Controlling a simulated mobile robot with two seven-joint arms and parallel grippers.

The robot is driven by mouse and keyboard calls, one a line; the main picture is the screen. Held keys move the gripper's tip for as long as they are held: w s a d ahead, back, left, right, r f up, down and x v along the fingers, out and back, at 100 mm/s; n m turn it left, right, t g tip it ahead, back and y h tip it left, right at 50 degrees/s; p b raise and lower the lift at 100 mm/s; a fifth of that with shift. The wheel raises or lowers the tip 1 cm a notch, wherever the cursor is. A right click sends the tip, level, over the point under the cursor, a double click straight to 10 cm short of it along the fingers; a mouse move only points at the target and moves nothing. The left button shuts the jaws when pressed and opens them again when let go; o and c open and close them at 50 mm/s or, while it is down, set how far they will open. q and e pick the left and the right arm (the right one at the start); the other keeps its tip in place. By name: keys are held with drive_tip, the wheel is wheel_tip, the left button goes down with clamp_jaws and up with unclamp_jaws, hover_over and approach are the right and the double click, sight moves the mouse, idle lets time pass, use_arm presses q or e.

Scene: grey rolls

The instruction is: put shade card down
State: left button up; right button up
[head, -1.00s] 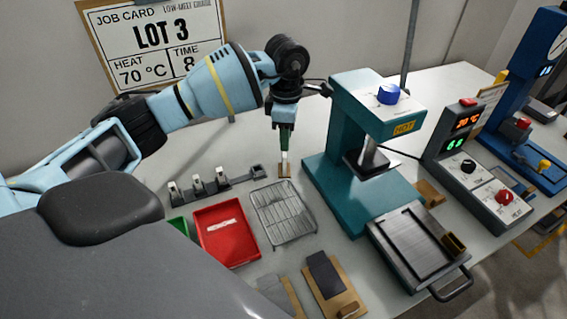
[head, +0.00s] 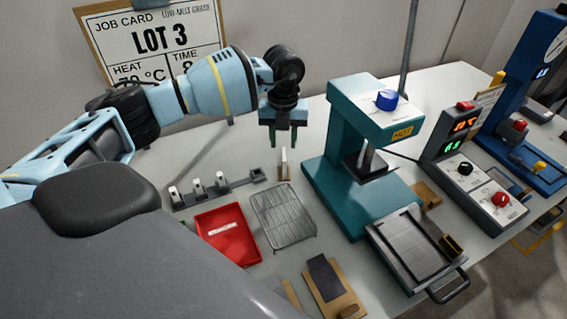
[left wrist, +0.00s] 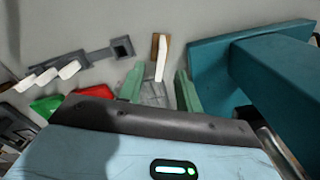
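The shade card, a small white upright strip (head: 284,157), stands in a small wooden holder (head: 284,172) on the bench, behind the wire rack. In the left wrist view the card (left wrist: 161,56) shows with the brown holder (left wrist: 154,46) beside it. My left gripper (head: 283,141) is open and empty, its green fingers apart, just above the card. My right gripper is not in view.
A wire rack (head: 284,215) and a red tray (head: 228,236) lie in front of the holder. A grey rail with several white-topped pieces (head: 214,187) is to the left. A teal press (head: 338,185) stands close on the right.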

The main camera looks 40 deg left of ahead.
sight(284, 154)
use_arm(q)
drive_tip(key=shift+n, duration=0.5)
drive_tip(key=shift+f, duration=0.1)
drive_tip(key=shift+s+d+f, duration=0.1)
drive_tip(key=shift+f, duration=1.85)
drive_tip(key=shift+s+d+f, duration=0.1)
drive_tip(key=shift+f, duration=1.8)
drive_tip(key=shift+c, duration=0.4)
clamp_jaws()
